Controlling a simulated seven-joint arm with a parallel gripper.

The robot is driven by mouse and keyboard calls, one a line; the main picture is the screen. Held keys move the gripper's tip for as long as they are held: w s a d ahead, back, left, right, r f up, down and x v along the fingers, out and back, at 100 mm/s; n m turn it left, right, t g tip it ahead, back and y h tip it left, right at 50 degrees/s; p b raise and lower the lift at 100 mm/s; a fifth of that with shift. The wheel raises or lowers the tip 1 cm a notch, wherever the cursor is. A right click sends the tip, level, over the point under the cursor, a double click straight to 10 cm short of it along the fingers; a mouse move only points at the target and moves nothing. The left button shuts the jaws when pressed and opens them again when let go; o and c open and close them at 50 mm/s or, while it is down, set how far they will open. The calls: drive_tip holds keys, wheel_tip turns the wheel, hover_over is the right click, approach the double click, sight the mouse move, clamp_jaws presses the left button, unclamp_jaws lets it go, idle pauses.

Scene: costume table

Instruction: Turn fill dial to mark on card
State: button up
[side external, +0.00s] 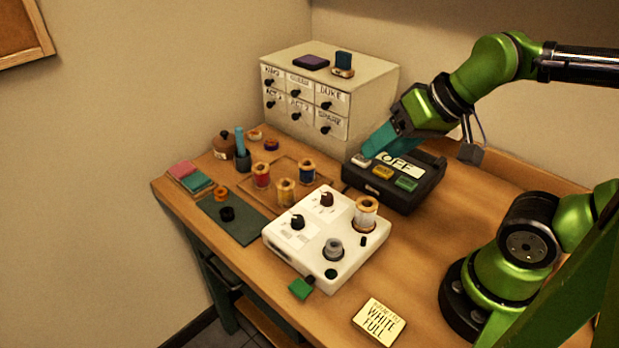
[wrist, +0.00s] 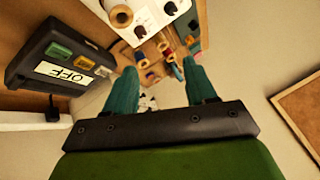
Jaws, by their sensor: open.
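The white machine (side external: 320,245) sits mid-table with two dials on top: a black dial (side external: 297,222) at its left and a dark reddish dial (side external: 326,199) at its back. Their labels are too small to read, so I cannot tell which is the fill dial. My gripper (side external: 376,143) is open and empty, high near the black switch box, away from both dials. In the wrist view, my gripper's teal fingers (wrist: 160,70) are apart, and the machine (wrist: 150,14) shows at the top.
The black box (side external: 385,196) with colored buttons and an "OFF" sign stands behind the machine. A spool (side external: 366,212) and a grey knob-like part (side external: 333,249) rise from the machine. Several thread spools (side external: 285,191) stand behind it. A drawer cabinet (side external: 330,95) is at the back.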

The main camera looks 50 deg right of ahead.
drive_tip(key=w+a+f+m+g+h, duration=0.1)
drive_tip(key=w+a+f+m+g, duration=0.1)
drive_tip(key=w+a+g, duration=0.55)
drive_tip(key=m+h, duration=0.1)
drive_tip(key=m, duration=0.7)
hover_over(297, 218)
drive_tip(key=shift+t, duration=0.35)
wheel_tip(297, 218, down, 16)
drive_tip(key=shift+f, duration=0.15)
clamp_jaws()
drive_tip(key=shift+n, duration=0.3)
